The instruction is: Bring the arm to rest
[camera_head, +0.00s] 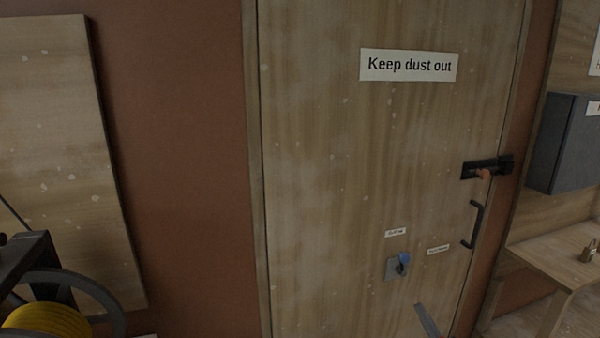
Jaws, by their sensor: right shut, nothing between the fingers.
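A wooden door (330,180) fills the middle of the head view and stands shut in its frame. My right gripper (421,308) shows only as a narrow grey piece at the bottom edge, in front of the lower door. It is shut and empty. The rest of my right arm is out of the picture. My left gripper is not in view.
The door has a dark bolt with an orange knob (484,174) and a black pull handle (474,224). A grey box (562,145) hangs above a wooden bench (560,252) with a padlock-like object. A yellow reel (45,318) stands lower left near a leaning board (60,150).

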